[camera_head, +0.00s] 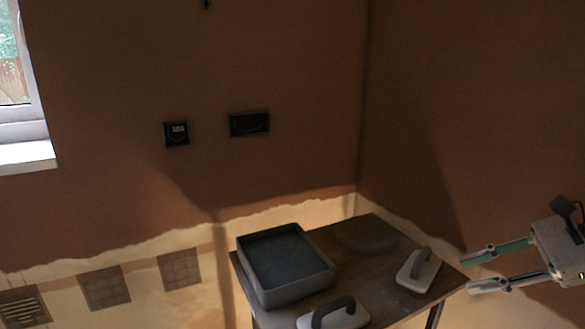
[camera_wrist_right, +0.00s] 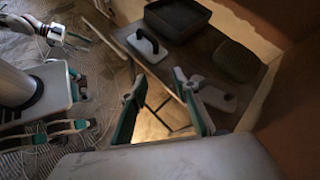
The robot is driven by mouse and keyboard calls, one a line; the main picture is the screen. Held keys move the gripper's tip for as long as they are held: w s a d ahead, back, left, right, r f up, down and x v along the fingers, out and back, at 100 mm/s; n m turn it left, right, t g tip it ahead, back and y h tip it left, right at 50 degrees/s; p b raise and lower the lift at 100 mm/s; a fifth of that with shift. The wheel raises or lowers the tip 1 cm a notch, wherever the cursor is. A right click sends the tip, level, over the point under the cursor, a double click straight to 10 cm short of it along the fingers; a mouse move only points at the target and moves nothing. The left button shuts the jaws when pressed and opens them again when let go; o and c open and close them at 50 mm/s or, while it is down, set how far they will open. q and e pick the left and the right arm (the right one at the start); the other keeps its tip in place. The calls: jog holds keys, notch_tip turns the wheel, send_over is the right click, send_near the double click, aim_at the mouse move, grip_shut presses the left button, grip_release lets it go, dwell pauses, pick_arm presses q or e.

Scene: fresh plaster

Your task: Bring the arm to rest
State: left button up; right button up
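My right gripper (camera_head: 470,272) is at the right edge of the head view, beside the right end of the small table (camera_head: 385,300). Its two green-and-grey fingers are spread apart with nothing between them. In the right wrist view the same open fingers (camera_wrist_right: 160,76) frame bare floor and table legs. A jointed part with green pieces, seemingly my left gripper (camera_wrist_right: 72,38), shows small and dark at the upper left of the wrist view; its finger state is unclear. The left gripper is not in the head view.
The table bears a grey tub (camera_head: 245,275), a dark rounded pad (camera_head: 365,236) and two handled floats, one at the front (camera_head: 335,318) and one at the right (camera_head: 418,272). Plastered walls meet behind it. A window (camera_head: 20,110) is at the upper left.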

jog(key=s+a+f+m+t+h+b, duration=0.1)
jog(key=s+a+f+m+t, duration=0.2)
jog(key=f+m, duration=0.7)
jog(key=s+a+f+m+t+h+b, duration=0.1)
jog(key=s+a+f+m+t+b, duration=0.15)
jog(key=f+m, duration=0.8)
jog(key=s+a+f+m+t+b, duration=0.1)
jog(key=s+a+f+m+t, duration=0.2)
jog(key=f+m, duration=0.75)
jog(key=s+a+f+m+g+h+b, duration=0.2)
jog(key=s+a+f+m+g+h, duration=0.15)
jog(key=s+a+f+m, duration=0.95)
pick_arm(q)
jog(key=shift+s+a+r+p, duration=0.15)
jog(key=shift+r+p, duration=0.65)
jog(key=shift+p, duration=1.85)
jog(key=shift+s+d+r+p, duration=0.15)
jog(key=shift+r+p, duration=0.65)
jog(key=shift+p, duration=1.8)
jog(key=shift+s+a+r+p, duration=0.15)
jog(key=shift+r+p, duration=0.65)
jog(key=shift+p, duration=1.85)
pick_arm(e)
jog(key=w+d+r+m+h, duration=0.1)
jog(key=d+r+m, duration=0.3)
jog(key=r, duration=0.5)
jog(key=shift+d+h, duration=0.35)
jog(key=shift+d, duration=0.1)
jog(key=shift+w+r, duration=0.1)
